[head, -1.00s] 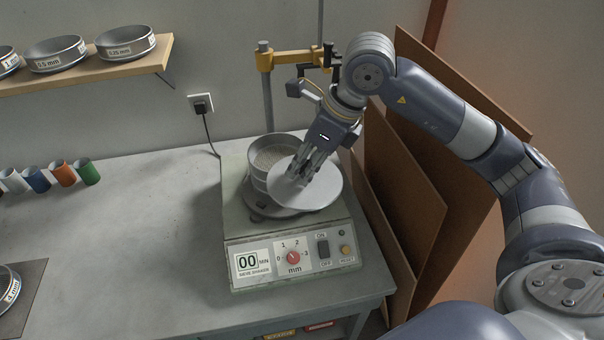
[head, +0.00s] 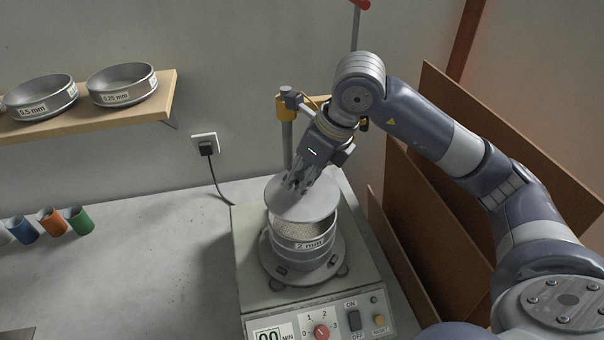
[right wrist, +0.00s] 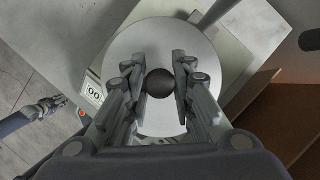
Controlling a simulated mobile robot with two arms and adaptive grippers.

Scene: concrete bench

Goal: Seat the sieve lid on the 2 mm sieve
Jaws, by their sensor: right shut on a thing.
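The sieve lid (head: 290,210) is a pale grey disc with a dark round knob (right wrist: 159,83). My right gripper (head: 298,184) is shut on the knob, with one finger on each side in the right wrist view (right wrist: 159,78). The lid is held above the 2 mm sieve (head: 312,247), apart from its rim. It hides the back of the opening; pale grains show at the front. The sieve stands upright on the shaker's round plate (head: 300,272). At the left of the right wrist view, my left gripper (right wrist: 52,106) shows small, its jaws unclear.
The shaker (head: 256,268) has a clamp post (head: 287,140) close behind my right gripper. Brown boards (head: 440,215) lean at the right. The bench between cups and shaker is clear.

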